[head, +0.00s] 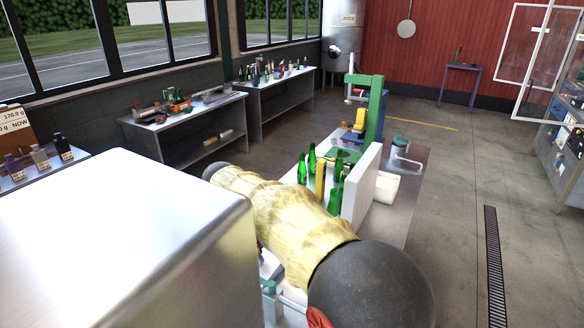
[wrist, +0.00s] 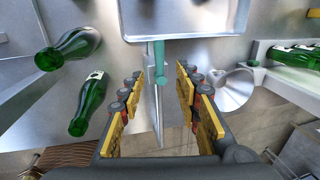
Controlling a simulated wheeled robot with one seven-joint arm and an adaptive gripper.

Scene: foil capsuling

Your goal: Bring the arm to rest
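My arm (head: 290,215), in a pale yellow sleeve with a dark rounded joint, reaches across the lower middle of the head view. My gripper (wrist: 159,75) shows in the wrist view, its two yellow-padded fingers well apart and nothing held between them. Behind the gap is a teal-topped fixture (wrist: 159,58) with a thin grey upright part; I cannot tell how far off it is. The gripper itself is hidden in the head view.
Green bottles (head: 312,160) stand by a pale upright panel (head: 361,187) and a green-and-blue machine (head: 373,110). In the wrist view, two green bottles (wrist: 88,104) are at left and a metal funnel (wrist: 233,90) at right. Open floor (head: 455,200) lies right.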

